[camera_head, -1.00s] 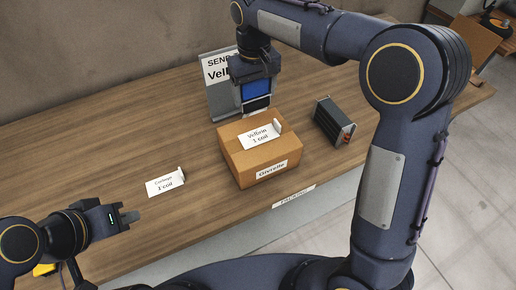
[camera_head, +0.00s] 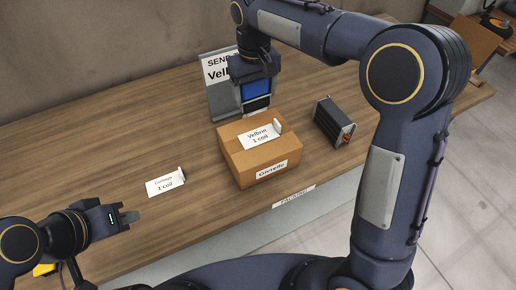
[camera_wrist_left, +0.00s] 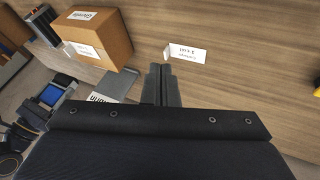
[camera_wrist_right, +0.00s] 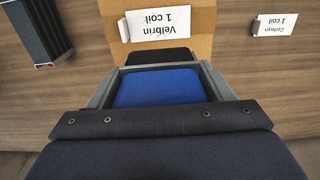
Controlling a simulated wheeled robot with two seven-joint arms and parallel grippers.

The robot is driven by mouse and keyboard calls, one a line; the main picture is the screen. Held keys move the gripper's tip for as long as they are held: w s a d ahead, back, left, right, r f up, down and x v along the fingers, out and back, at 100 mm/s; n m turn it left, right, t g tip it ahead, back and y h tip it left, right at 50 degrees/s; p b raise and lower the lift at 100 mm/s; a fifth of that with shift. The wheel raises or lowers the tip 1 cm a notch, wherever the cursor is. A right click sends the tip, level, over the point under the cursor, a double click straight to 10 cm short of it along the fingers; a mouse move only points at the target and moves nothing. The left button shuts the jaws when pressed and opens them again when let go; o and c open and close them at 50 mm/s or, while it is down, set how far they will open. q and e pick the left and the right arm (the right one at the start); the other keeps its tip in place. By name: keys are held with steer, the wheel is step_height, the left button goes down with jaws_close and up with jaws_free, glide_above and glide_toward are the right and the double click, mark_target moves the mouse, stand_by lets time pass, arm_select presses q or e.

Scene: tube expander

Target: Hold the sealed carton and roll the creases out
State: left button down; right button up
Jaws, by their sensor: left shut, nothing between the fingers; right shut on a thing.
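The brown carton (camera_head: 240,169) stands closed on the wooden table, with a white label on its front side and a "Velbrin 1 coil" card (camera_head: 260,137) on top. It also shows in the left wrist view (camera_wrist_left: 108,32). My right gripper (camera_head: 256,82) points down behind the carton, shut on a blue block-like tool (camera_wrist_right: 157,87) with a black end (camera_wrist_right: 158,56). The black end is close to the carton's back edge; I cannot tell whether they touch. My left gripper (camera_head: 128,216) is shut and empty at the table's front left, apart from the carton.
A second "1 coil" card (camera_head: 165,186) lies left of the carton. A dark finned box (camera_head: 333,122) stands to its right. A grey sign (camera_head: 219,100) with "SEND" text stands behind it. A "PACKING" label (camera_head: 293,197) is on the front edge.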

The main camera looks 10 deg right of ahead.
arm_select(q)
steer(key=shift+w+r, duration=0.1)
steer(key=w+r+m+g, duration=0.1)
steer(key=w+r+m, duration=0.2)
steer(key=w+m, duration=0.35)
steer(key=m+g, duration=0.3)
steer(key=m, duration=0.7)
glide_above(226, 129)
steer(key=a, duration=0.1)
step_height(226, 129, down, 7)
steer(key=shift+s+r, duration=0.1)
steer(key=shift+s, duration=0.05)
steer(key=shift+f, duration=2.55)
steer(key=shift+f, duration=0.65)
